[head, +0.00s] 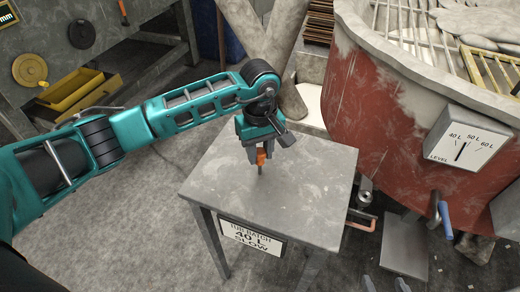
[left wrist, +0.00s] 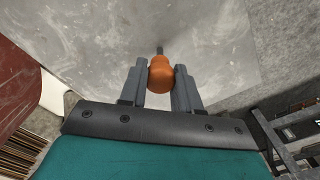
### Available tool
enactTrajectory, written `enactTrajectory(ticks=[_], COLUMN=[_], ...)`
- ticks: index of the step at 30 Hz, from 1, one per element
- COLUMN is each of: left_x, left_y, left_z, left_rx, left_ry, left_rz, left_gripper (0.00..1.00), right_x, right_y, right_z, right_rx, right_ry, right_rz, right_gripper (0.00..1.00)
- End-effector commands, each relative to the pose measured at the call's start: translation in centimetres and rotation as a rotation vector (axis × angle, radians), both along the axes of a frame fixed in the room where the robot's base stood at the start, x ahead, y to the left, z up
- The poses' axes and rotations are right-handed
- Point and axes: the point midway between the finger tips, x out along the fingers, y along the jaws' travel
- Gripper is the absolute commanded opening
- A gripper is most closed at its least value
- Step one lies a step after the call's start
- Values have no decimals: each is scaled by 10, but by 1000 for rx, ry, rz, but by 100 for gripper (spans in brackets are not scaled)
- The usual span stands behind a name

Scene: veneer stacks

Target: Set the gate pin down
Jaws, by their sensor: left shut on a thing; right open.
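The gate pin has an orange handle (head: 261,157) and a thin grey metal shaft. My left gripper (head: 257,152) is shut on the orange handle, pointing down over the small grey metal table (head: 310,195). The shaft points down at the tabletop; I cannot tell whether its tip touches. In the left wrist view the gate pin (left wrist: 161,72) sits between the two grey fingers of my left gripper (left wrist: 161,85), with the tabletop (left wrist: 215,35) behind it. My right gripper (head: 385,285) shows only its two fingertips at the bottom edge of the head view, apart and empty.
A red vat (head: 385,110) with a level gauge (head: 465,150) stands at the right, close to the table. A sign (head: 252,237) on the table's front reads 40 L, SLOW. A blue-handled lever (head: 446,220) hangs below the gauge. The tabletop around the pin is clear.

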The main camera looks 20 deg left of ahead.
Motion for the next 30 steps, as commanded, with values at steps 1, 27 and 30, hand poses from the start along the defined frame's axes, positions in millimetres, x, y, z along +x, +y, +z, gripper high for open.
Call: enactTrajectory(ticks=[1, 27, 30], left_x=[0, 0, 1], left_y=[0, 0, 0], left_z=[0, -1, 5], left_rx=[-1, -1, -2], left_ry=[-2, -1, -4], left_rz=[0, 0, -1], left_gripper=[0, 58, 58], right_x=[0, 2, 2], right_y=[0, -1, -1], right_z=[0, 0, 2], right_rx=[0, 0, 0], right_ry=[-1, -3, -4], right_rz=[0, -2, -2], right_gripper=[65, 65, 65])
